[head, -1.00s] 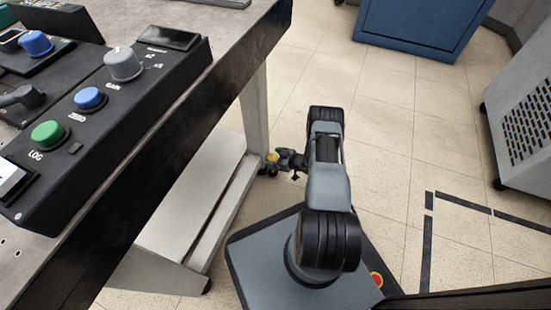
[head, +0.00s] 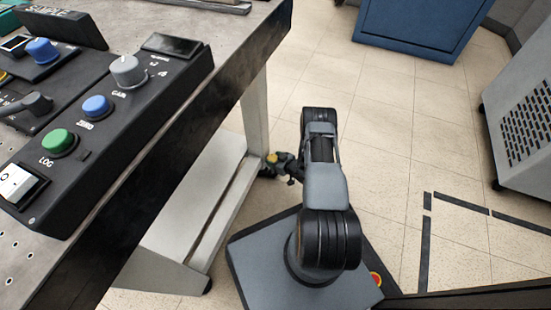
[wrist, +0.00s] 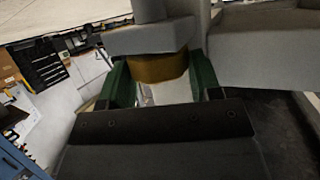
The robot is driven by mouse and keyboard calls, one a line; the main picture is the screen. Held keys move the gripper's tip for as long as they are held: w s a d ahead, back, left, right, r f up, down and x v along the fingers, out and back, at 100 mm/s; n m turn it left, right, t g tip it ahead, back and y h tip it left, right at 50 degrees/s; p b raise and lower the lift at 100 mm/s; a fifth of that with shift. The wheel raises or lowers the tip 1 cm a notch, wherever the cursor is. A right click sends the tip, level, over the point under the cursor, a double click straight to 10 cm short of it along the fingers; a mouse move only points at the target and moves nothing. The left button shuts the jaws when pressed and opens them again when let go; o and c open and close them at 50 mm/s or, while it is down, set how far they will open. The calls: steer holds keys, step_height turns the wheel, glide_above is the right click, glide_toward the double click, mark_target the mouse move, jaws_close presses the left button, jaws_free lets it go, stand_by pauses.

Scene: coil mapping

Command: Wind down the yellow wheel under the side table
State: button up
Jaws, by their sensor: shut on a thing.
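The yellow wheel (wrist: 158,68) sits under a grey table leg foot in the wrist view. In the head view my gripper (head: 274,164) is small and partly hidden by my own arm. The wheel's underside and its gap to the floor are hidden.
A control console (head: 110,125) with coloured knobs stands on the tabletop. A blue cabinet (head: 420,25) and a grey vented unit (head: 525,120) stand beyond. Tiled floor (head: 390,120) with black tape marks lies open to the right of my arm.

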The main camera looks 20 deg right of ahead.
steer(key=shift+h, duration=0.3)
steer(key=o, duration=0.9)
steer(key=shift+a, duration=0.1)
steer(key=shift+o, duration=0.2)
steer(key=shift+y, duration=0.4)
